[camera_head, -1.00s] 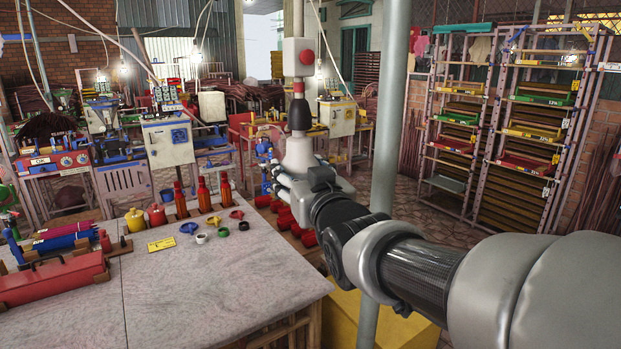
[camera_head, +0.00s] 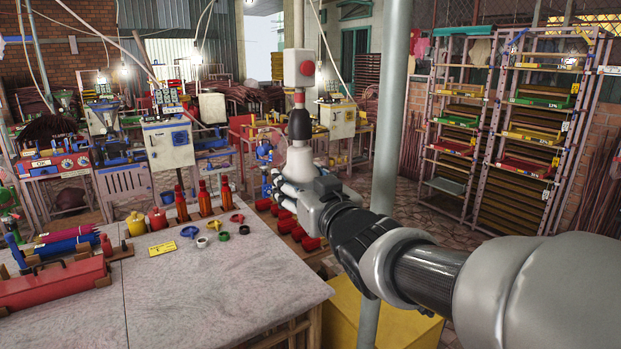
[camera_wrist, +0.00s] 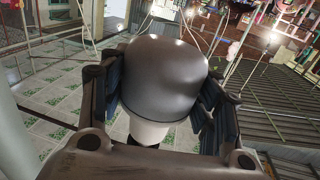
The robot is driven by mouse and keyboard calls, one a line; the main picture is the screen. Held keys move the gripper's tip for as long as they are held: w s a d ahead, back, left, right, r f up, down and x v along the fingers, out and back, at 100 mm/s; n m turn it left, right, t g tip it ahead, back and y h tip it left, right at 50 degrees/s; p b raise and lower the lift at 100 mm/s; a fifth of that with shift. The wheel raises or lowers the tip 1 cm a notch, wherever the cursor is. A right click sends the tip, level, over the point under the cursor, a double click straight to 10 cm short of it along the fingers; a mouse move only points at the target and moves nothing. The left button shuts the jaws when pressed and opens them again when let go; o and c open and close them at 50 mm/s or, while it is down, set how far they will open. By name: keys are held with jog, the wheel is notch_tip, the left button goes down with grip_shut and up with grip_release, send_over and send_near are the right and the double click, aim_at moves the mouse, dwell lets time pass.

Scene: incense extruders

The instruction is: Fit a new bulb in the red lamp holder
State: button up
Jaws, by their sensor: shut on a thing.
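My gripper (camera_head: 289,190) is in the middle of the head view, shut around a white bulb-shaped thing (camera_head: 299,157). That thing is narrow at its top and flares downward into my fingers. A black piece (camera_head: 299,125) sits directly above it, in line with it, and a red sleeve (camera_head: 299,99) above that, under a white box with a red round button (camera_head: 305,68). I cannot tell whether these parts are joined. In the wrist view a large glossy dark-grey dome (camera_wrist: 165,75) with a whitish part below fills the space between my fingers. The fingers hide its sides.
A grey pole (camera_head: 383,150) stands close behind my arm. The stone-topped table (camera_head: 215,290) at left holds several coloured rings (camera_head: 215,226), red bottles (camera_head: 205,197) and a red toolbox (camera_head: 55,283). Tray racks (camera_head: 535,130) stand at right. Lit bulbs hang at the back.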

jog(key=o, duration=1.2)
jog(key=shift+s, duration=0.15)
jog(key=v, duration=1.2)
jog(key=s+d+f+m+g+h, duration=0.5)
jog(key=d+f+h, duration=0.3)
jog(key=d+f, duration=0.35)
jog(key=s+f+g, duration=0.2)
jog(key=s+f, duration=0.1)
jog(key=s, duration=0.3)
jog(key=s+f+g, duration=0.2)
jog(key=s+f, duration=0.1)
jog(key=s, duration=0.2)
jog(key=s+f+g, duration=0.2)
jog(key=s+f, duration=0.2)
jog(key=s, duration=0.2)
jog(key=shift+s+d+g+y, duration=0.2)
jog(key=shift+s+g+y, duration=0.1)
jog(key=shift+s+g, duration=0.1)
